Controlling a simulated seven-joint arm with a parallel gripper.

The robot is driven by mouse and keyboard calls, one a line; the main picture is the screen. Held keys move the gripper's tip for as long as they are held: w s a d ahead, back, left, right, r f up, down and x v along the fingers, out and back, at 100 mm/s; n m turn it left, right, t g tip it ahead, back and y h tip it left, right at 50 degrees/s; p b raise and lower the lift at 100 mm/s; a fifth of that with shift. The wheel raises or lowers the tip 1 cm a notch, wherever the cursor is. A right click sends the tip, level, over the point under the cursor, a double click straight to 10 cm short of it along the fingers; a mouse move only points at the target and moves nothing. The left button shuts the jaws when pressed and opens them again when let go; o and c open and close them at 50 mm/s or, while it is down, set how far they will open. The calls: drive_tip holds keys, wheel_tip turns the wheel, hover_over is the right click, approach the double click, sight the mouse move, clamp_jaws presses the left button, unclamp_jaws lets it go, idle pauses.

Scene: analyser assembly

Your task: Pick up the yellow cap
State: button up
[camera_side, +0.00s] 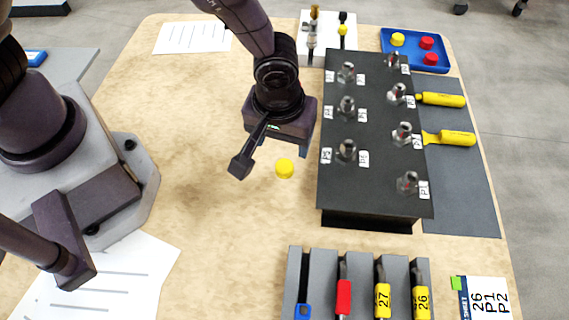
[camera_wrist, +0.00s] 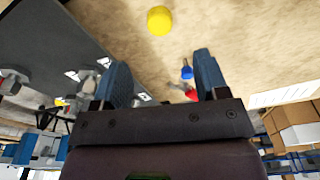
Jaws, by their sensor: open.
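The yellow cap (camera_side: 284,169) lies alone on the wooden table, left of the black panel. It also shows in the wrist view (camera_wrist: 159,20), at the top, beyond the fingertips. My gripper (camera_side: 281,140) is above the table, a little behind the cap in the side view and apart from it. In the wrist view my gripper (camera_wrist: 161,62) has its two blue fingers spread wide with nothing held between them. The fingertips are partly hidden in the side view.
The black panel (camera_side: 333,193) with several metal fittings stands close on the right. A blue tray (camera_side: 413,63) holds another yellow cap and two red caps. Yellow-handled tools (camera_side: 442,99) lie right of the panel. A grey tool rack (camera_side: 293,277) stands in front. Table around the cap is clear.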

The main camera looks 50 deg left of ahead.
sight(285, 165)
drive_tip(key=f, duration=0.6)
drive_tip(key=w+f, duration=0.1)
drive_tip(key=f, duration=0.1)
drive_tip(key=shift+a+f, duration=0.25)
drive_tip(key=shift+f, duration=0.15)
drive_tip(key=shift+c, duration=0.4)
drive_tip(key=c, duration=0.9)
